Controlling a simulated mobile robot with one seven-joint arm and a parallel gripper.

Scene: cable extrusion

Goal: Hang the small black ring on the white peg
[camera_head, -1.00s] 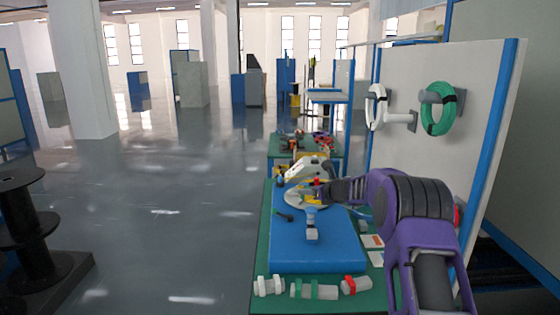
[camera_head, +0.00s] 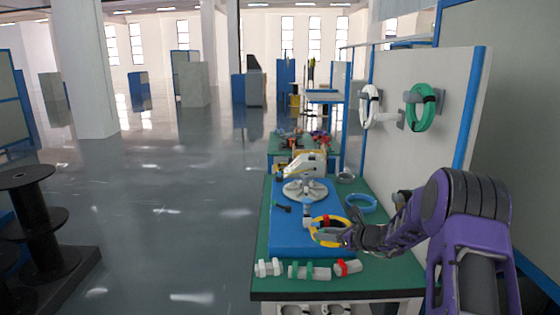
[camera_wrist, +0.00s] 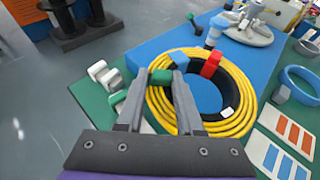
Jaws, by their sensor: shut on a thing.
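In the head view my gripper (camera_head: 346,241) is at the right of the coil (camera_head: 314,234), over the near part of the blue board. A whitish peg (camera_head: 387,117) sticks out of the upright panel at the right, with a white coil (camera_head: 364,107) hanging on it. It is well above and beyond my gripper.
A green coil (camera_head: 412,112) hangs on another panel peg. A grey disc (camera_head: 306,189) lies on the blue board (camera_head: 290,242). Several banded pale pieces (camera_head: 310,271) lie at the green table's front edge. A blue ring (camera_head: 361,205) lies right of the board.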

